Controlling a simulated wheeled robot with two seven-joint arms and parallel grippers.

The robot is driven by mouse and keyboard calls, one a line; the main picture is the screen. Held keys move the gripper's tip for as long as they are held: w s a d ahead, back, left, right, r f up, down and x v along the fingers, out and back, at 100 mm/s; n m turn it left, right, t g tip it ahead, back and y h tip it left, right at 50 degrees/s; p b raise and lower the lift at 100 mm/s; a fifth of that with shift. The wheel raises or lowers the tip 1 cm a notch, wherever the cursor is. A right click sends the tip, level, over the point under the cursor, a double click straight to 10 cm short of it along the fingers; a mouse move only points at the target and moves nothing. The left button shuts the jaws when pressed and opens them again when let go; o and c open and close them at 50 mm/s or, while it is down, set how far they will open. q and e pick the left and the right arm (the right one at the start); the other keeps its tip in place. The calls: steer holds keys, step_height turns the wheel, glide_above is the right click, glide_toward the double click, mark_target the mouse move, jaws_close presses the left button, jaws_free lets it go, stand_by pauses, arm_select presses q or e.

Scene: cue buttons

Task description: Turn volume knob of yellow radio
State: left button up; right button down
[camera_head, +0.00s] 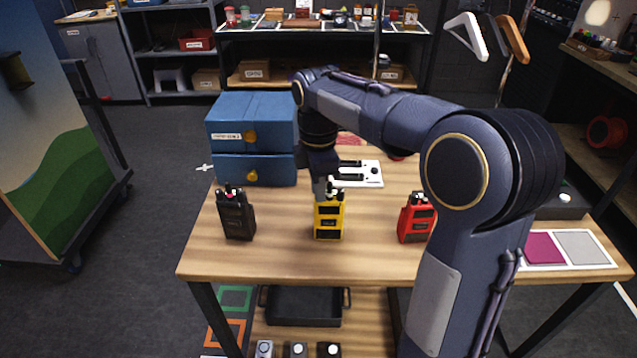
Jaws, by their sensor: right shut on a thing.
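The yellow radio (328,221) stands upright on the wooden table, near the middle of its front part. My right arm reaches in from the right and bends down over it. My right gripper (330,190) is at the top of the yellow radio, shut on a knob there. The knob itself is mostly hidden by the fingers. A black radio (237,216) stands to the left and a red radio (413,222) to the right, both upright and apart from the yellow one. My left gripper is not in view.
Blue drawer boxes (232,136) with yellow knobs stand at the table's back left. A white plate with black slots (371,174) lies behind the yellow radio. Magenta and grey squares lie at the table's right end. Bare wood (280,262) separates the radios from the front edge.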

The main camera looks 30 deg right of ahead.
steer(key=m+p, duration=0.2)
steer(key=m, duration=0.1)
steer(key=shift+r, duration=0.15)
steer(key=shift+m+p, duration=0.65)
steer(key=shift+m, duration=0.85)
steer(key=c, duration=1.4)
jaws_free()
steer(key=shift+r, duration=3.8)
